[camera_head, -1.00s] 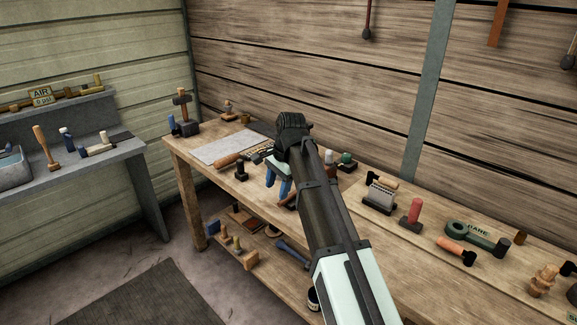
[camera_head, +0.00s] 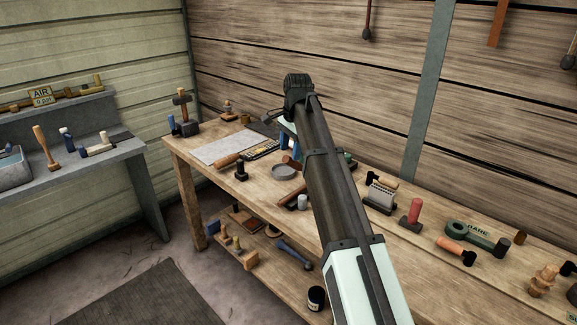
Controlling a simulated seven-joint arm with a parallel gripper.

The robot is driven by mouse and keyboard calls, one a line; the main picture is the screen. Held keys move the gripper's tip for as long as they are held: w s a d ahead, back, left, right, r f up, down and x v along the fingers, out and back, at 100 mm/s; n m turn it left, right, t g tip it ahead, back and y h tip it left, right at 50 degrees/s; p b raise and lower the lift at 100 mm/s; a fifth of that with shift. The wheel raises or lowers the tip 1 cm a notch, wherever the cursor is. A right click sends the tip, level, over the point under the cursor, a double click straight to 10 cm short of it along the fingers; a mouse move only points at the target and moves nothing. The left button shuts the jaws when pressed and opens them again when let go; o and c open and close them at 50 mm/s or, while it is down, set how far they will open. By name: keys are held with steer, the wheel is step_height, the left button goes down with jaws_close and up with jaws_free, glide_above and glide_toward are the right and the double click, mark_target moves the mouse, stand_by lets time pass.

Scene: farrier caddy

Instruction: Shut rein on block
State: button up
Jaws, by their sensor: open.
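My gripper (camera_head: 289,147) has blue fingers and is partly hidden behind my own arm. It is open over the back part of the wooden bench, beyond a grey round dish. I see nothing between the fingers, though the view there is poor. I cannot clearly pick out the rein or the block. A small dark block-like piece (camera_head: 241,171) stands left of the dish, with a wooden-handled tool (camera_head: 228,160) beside it. A reddish-brown bar (camera_head: 294,196) lies partly under my arm's outline. Whether any of these is the rein or the block, I cannot tell.
A hammer and stand (camera_head: 183,116) fill the far left corner. Wooden wall behind.

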mark_target(300, 167)
steer(key=shift+w+a+f, duration=0.1)
steer(key=shift+w+f, duration=0.05)
steer(key=shift+f, duration=1.05)
steer(key=shift+w+a+f, duration=0.1)
steer(key=shift+a+f, duration=0.05)
steer(key=shift+f, duration=1)
steer(key=shift+w+a+f, duration=0.1)
steer(key=shift+w+f, duration=0.05)
steer(key=shift+f, duration=1.05)
jaws_close()
